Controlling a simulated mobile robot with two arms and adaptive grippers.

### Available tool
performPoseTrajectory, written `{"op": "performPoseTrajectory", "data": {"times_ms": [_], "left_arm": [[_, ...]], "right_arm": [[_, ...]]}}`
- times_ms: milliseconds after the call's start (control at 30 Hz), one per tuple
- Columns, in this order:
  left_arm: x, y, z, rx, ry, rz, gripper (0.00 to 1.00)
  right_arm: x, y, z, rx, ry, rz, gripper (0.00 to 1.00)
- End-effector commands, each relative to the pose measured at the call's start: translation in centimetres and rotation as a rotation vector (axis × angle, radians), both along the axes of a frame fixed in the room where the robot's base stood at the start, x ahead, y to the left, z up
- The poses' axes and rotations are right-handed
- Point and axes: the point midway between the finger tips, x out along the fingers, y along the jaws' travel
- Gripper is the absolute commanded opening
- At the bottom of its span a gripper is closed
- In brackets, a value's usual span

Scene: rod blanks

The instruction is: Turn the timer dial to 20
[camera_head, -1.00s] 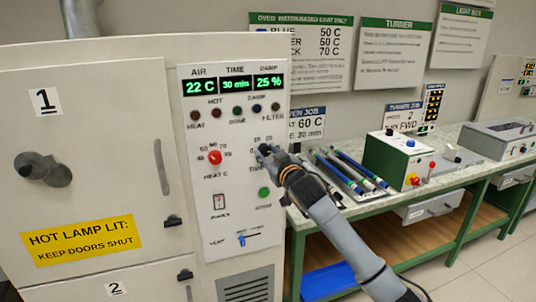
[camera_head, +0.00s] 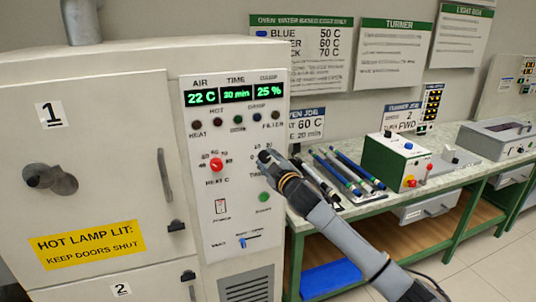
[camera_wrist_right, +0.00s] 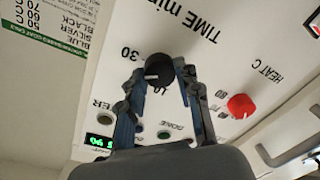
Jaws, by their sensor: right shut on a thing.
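My right gripper (camera_wrist_right: 160,73) is shut on the dial, one finger at each side. In the head view my right gripper (camera_head: 264,157) is at the panel's right side and hides the dial. The TIME display (camera_head: 237,93) reads 30 min. My left gripper is not in view.
The red HEAT C knob (camera_head: 217,165) is left of my right gripper, and a green button (camera_head: 264,197) is just below. A power switch (camera_head: 221,206) and a blue slider (camera_head: 242,242) are lower. A green bench (camera_head: 465,178) with blue rods (camera_head: 352,170) stands to the right.

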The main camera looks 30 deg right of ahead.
Motion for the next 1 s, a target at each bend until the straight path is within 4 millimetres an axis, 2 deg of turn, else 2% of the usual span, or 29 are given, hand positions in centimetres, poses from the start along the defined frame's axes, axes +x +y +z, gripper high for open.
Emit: {"op": "performPoseTrajectory", "data": {"times_ms": [100, 500, 1000], "left_arm": [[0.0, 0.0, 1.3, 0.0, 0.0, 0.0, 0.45], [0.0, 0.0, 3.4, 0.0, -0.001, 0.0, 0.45], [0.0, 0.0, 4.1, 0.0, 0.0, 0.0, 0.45]], "right_arm": [[0.0, 0.0, 0.4, -0.108, 0.027, 0.001, 0.02], [0.0, 0.1, 0.2, -0.397, 0.096, 0.001, 0.02], [0.0, 0.1, 0.0, -0.521, 0.125, 0.0, 0.02]]}}
